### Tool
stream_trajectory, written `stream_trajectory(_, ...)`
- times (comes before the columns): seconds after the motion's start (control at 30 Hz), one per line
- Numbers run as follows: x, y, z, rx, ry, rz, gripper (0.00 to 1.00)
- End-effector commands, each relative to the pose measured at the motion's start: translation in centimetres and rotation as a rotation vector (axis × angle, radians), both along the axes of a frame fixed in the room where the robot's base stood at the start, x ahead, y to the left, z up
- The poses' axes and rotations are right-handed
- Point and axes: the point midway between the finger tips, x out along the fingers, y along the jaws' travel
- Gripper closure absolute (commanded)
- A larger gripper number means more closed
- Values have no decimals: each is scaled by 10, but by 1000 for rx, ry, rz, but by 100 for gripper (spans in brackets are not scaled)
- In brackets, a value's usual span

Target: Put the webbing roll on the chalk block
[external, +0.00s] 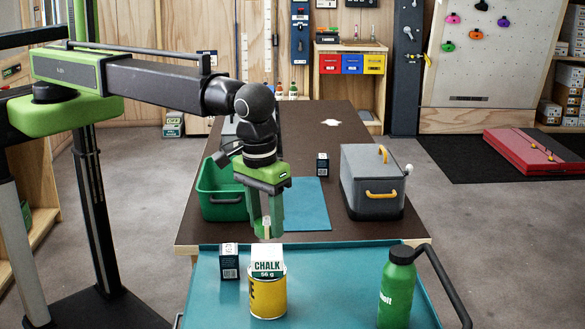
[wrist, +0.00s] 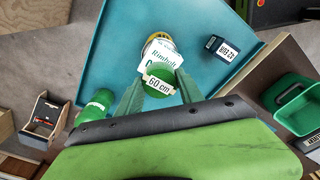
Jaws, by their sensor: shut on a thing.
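The webbing roll (wrist: 157,84) is green with a white "60 cm" label and sits between the two fingers of my gripper (wrist: 158,92). In the external view my gripper (external: 268,226) points down, shut on the roll, whose pale label shows between the fingers. The white chalk block (external: 267,262), marked "CHALK 56 g", rests on top of a yellow can (external: 268,298). The block also shows in the wrist view (wrist: 164,54), partly hidden by the roll. My gripper is just above the block; I cannot tell whether the roll touches it.
The can stands on a teal tray (external: 330,290). A small dark box (external: 229,262) is left of the can, a green bottle (external: 398,290) to its right. Behind, the brown table (external: 300,125) holds a green bin (external: 222,210) and a grey case (external: 372,180).

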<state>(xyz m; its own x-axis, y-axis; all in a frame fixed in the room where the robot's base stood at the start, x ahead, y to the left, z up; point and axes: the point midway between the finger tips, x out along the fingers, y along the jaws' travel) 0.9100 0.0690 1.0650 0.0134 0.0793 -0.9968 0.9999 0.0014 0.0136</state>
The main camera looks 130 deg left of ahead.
Motion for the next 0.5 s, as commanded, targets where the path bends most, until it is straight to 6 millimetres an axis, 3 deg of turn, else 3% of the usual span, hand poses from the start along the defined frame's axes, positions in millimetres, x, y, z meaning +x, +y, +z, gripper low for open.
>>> stream_trajectory(0.13,0,0,-10,0,0,0,97)
stream_trajectory(0.3,0,0,-41,0,0,0,97)
stream_trajectory(0.5,0,0,-39,0,0,0,97)
